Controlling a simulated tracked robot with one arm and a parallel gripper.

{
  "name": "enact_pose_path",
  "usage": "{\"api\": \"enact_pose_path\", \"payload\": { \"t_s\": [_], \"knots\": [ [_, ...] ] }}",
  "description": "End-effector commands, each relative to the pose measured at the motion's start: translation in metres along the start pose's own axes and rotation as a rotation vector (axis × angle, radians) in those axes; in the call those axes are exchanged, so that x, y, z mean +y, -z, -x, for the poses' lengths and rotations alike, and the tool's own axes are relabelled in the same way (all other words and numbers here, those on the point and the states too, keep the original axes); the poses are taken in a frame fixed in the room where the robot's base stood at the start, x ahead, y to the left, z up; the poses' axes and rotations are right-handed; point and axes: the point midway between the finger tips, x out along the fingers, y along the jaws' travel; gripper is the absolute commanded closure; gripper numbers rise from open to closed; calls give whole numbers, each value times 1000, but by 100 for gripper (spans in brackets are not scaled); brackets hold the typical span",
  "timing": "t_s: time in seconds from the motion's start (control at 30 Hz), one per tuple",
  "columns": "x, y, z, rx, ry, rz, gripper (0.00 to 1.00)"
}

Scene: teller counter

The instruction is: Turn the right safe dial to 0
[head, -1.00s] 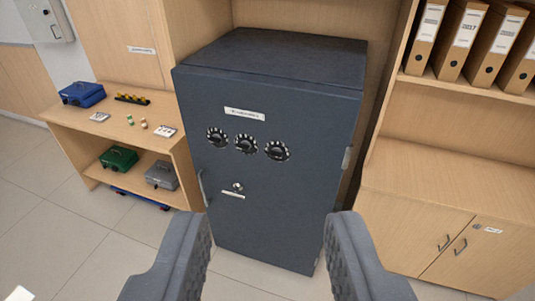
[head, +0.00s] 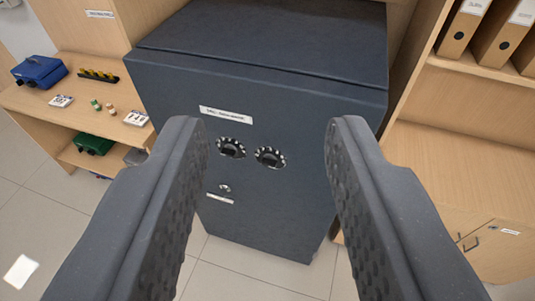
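The dark grey safe (head: 270,215) stands ahead of me with its door facing me. The right dial (head: 270,157) is black with white marks, and the middle dial (head: 231,148) is just left of it. Their settings are too small to read. The left dial is hidden behind my left finger. My gripper (head: 268,135) is open and empty, its two fingers framing the visible dials in the picture but apart from the safe.
A wooden shelf unit (head: 60,120) with a blue cash box (head: 39,72) and a green box (head: 93,144) stands left. A wooden cabinet (head: 440,165) with binders (head: 463,35) stands close on the right. Tiled floor is open at the front.

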Motion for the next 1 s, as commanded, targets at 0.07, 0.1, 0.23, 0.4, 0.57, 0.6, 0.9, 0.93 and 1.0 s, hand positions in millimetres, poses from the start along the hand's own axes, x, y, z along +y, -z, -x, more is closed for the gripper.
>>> {"api": "enact_pose_path", "payload": {
  "t_s": [0.07,0.1,0.23,0.4,0.57,0.6,0.9,0.93,1.0],
  "knots": [
    [0,0,0,1,0,0,64],
    [0,0,0,1,0,0,64],
    [0,0,0,0,0,0,64],
    [-3,-4,-8,8,17,-44,38],
    [-17,-27,-57,41,112,-316,38],
    [-22,-35,-74,52,145,-428,38],
    [-52,-129,-212,85,336,-1427,38],
    [-52,-142,-225,87,344,-1530,38],
    [-54,-174,-254,95,360,-1763,38]
  ]
}}
